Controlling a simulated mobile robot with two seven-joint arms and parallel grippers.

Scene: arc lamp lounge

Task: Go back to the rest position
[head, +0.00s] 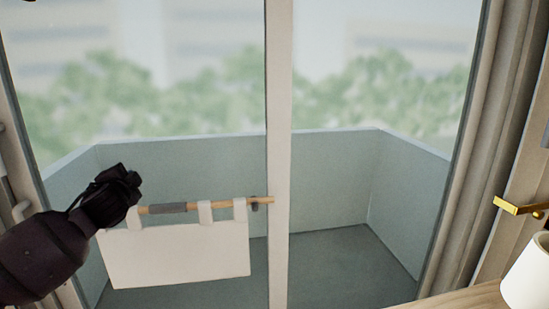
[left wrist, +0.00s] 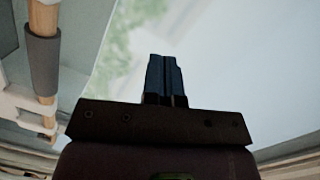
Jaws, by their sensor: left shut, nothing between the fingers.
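My left gripper (head: 128,178) is dark and comes in from the left in the head view. It is up by the left end of a wooden rod (head: 222,203). In the left wrist view its fingers (left wrist: 167,78) are together with nothing between them. The rod, with a grey sleeve (left wrist: 42,62), runs along the left of that view, apart from the fingertips. A white cloth panel (head: 180,258) hangs from the rod by loops. The rod's left end is hidden or unclear behind my gripper. My right gripper is not in view.
A large glass door or window with a pale upright frame bar (head: 279,100) fills the head view. Beyond it are a balcony wall (head: 330,175) and blurred trees. At the right are a brass handle (head: 518,208), a wooden surface (head: 465,300) and a white lampshade-like object (head: 530,275).

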